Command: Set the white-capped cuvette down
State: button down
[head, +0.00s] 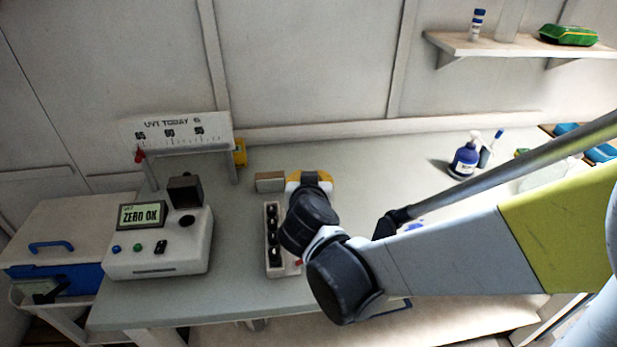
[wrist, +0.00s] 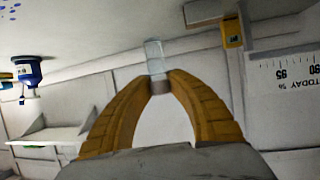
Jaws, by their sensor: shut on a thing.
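My gripper (wrist: 160,82) shows two curved yellow fingers in the wrist view, with their tips shut on the cap end of a clear cuvette (wrist: 154,52). The cap between the tips looks pale grey-brown. The cuvette's clear body points away from the fingers, toward the grey bench top; I cannot tell whether it touches anything. In the head view only a yellow part of my gripper (head: 310,177) shows beyond my dark wrist, above the bench. The cuvette is hidden there.
A white rack (head: 271,268) with dark slots stands left of my wrist. A small tan block (head: 270,181) lies behind it. A meter reading "ZERO OK" (head: 160,244) stands at left, before a scale board (head: 178,132). A blue bottle (head: 464,160) stands at right.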

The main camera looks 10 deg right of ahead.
jog(key=shift+w+a+f+b, duration=0.15)
jog(key=shift+w+f+b, duration=0.35)
jog(key=shift+f, duration=0.1)
jog(key=shift+w+a+f+b, duration=0.95)
jog(key=shift+a+f+b, duration=0.15)
jog(key=shift+a+f, duration=0.5)
jog(key=shift+w+a+f+b, duration=1)
jog(key=shift+a+f, duration=0.4)
jog(key=shift+f, duration=0.3)
jog(key=shift+w+a+f+b, duration=0.9)
jog(key=shift+a+f+b, duration=0.25)
jog(key=shift+a+f, duration=0.45)
jog(key=shift+d+f, duration=0.1)
jog(key=shift+f, duration=0.2)
jog(key=c, duration=1.3)
grip_release()
jog(key=shift+r, duration=0.1)
